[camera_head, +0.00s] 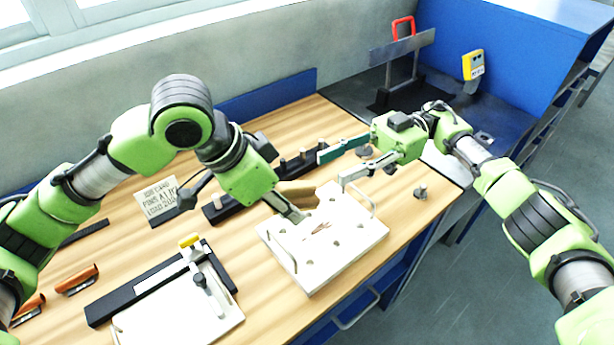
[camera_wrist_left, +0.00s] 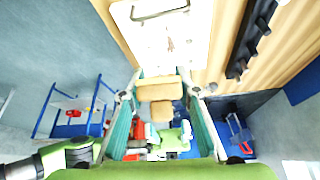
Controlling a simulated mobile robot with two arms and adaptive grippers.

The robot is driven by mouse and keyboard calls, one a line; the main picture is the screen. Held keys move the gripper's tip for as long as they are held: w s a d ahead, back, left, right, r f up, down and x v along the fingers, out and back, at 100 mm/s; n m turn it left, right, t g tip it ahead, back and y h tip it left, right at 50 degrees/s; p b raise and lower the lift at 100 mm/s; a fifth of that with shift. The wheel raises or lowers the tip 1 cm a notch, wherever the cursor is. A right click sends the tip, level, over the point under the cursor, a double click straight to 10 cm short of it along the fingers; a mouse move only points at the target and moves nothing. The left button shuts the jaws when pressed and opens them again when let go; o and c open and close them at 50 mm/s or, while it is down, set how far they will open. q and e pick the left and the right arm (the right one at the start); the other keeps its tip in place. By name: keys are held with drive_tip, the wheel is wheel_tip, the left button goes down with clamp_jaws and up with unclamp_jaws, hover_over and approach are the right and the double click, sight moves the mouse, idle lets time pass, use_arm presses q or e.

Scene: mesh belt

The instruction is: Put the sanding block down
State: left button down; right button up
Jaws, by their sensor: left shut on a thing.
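The sanding block (camera_head: 297,192) is a tan block, partly hidden behind my left gripper in the head view. In the left wrist view the tan block (camera_wrist_left: 160,90) sits between the fingertips. My left gripper (camera_wrist_left: 160,84) is shut on it. In the head view my left gripper (camera_head: 295,205) is over the far left part of a white board (camera_head: 345,255) with dark holes, handles and a brown mark. I cannot tell whether the block touches the board. My right gripper (camera_head: 338,165) is open and empty, above the board's far edge.
A black rail with pegs (camera_head: 228,208) lies behind the board. A sign (camera_head: 158,198) stands at left. A white plate with a black bar (camera_head: 150,285) and orange-handled tools (camera_head: 78,280) lie nearer. A grey peg (camera_head: 420,192) stands at right. Bare wood lies around the board.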

sight(297, 184)
drive_tip(key=x, duration=0.8)
drive_tip(key=shift+s+a, duration=0.1)
drive_tip(key=shift+a, duration=0.1)
drive_tip(key=shift+c, duration=0.3)
clamp_jaws()
use_arm(q)
drive_tip(key=c, duration=1.5)
unclamp_jaws()
drive_tip(key=shift+o, duration=0.2)
